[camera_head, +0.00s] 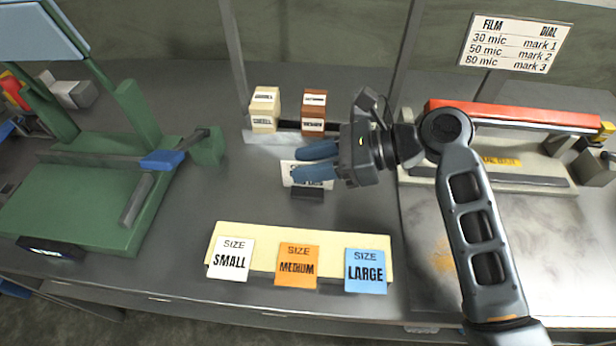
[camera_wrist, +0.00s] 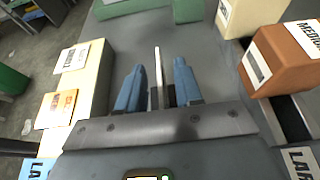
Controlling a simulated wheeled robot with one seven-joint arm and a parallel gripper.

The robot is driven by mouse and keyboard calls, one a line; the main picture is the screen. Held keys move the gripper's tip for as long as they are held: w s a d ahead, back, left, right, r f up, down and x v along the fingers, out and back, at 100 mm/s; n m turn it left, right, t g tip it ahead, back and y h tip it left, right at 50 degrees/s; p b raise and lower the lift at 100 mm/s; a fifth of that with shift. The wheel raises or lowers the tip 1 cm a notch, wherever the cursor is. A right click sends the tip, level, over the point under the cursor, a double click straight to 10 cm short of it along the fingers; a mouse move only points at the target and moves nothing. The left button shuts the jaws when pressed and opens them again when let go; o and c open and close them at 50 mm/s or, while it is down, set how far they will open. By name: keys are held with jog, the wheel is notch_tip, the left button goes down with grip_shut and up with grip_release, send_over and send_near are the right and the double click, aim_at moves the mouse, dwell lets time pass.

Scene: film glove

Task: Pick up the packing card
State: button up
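The packing card (camera_head: 288,181) is a small white card with dark print, upright in a low black stand (camera_head: 307,194) near the middle of the bench. In the head view my blue fingers cover much of it. In the wrist view the card (camera_wrist: 157,62) shows edge-on as a thin pale strip. My gripper (camera_head: 302,163) is open, its fingers pointing left in the head view. In the wrist view the gripper (camera_wrist: 159,72) has one finger on each side of the card, with a visible gap on both sides.
A cream box (camera_head: 264,108) and a brown box (camera_head: 314,112) stand behind the card. A cream rack (camera_head: 310,240) with three size cards is in front. A green machine (camera_head: 90,200) stands left, a red-barred sealer (camera_head: 515,115) right.

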jog(key=shift+a+f, duration=0.1)
jog(key=shift+a, duration=0.15)
jog(key=shift+c, duration=0.4)
grip_shut()
